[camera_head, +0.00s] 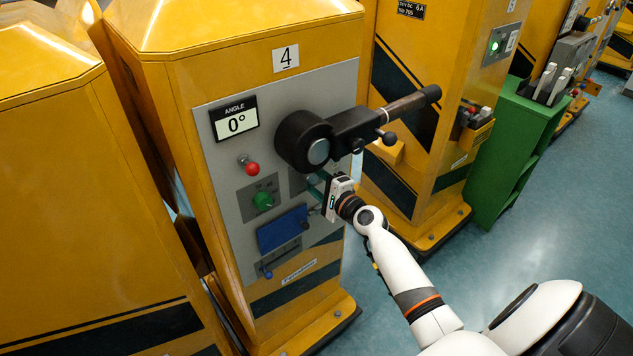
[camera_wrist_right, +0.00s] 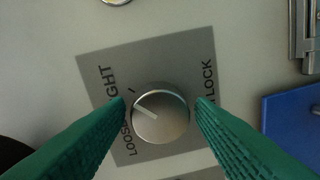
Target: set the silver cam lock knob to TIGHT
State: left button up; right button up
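The silver cam lock knob (camera_wrist_right: 161,114) sits on a grey label plate (camera_wrist_right: 155,65) in the right wrist view. Its white line points left and slightly up, at the left fingertip near LOOSE, below a tick beside TIGHT. The green fingers of my right gripper (camera_wrist_right: 161,102) are apart, one on each side of the knob, with small gaps showing. In the head view my right gripper (camera_head: 317,188) is at the panel of machine 4, and the knob is hidden there. My left gripper is not in view.
Above the gripper a black crank arm (camera_head: 355,128) sticks out from the panel. To the left are a red knob (camera_head: 252,168), a green knob (camera_head: 263,200) and a blue flap (camera_head: 282,229). The display (camera_head: 236,124) reads 0°.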

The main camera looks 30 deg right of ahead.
jog(key=shift+o, duration=0.8)
jog(key=shift+s, duration=0.25)
jog(key=s+b, duration=0.1)
jog(key=s, duration=1)
jog(key=shift+s+d+r+b, duration=0.25)
jog(key=shift+d+r+b, duration=0.1)
jog(key=shift+d+r, duration=0.1)
jog(key=shift+f, duration=0.1)
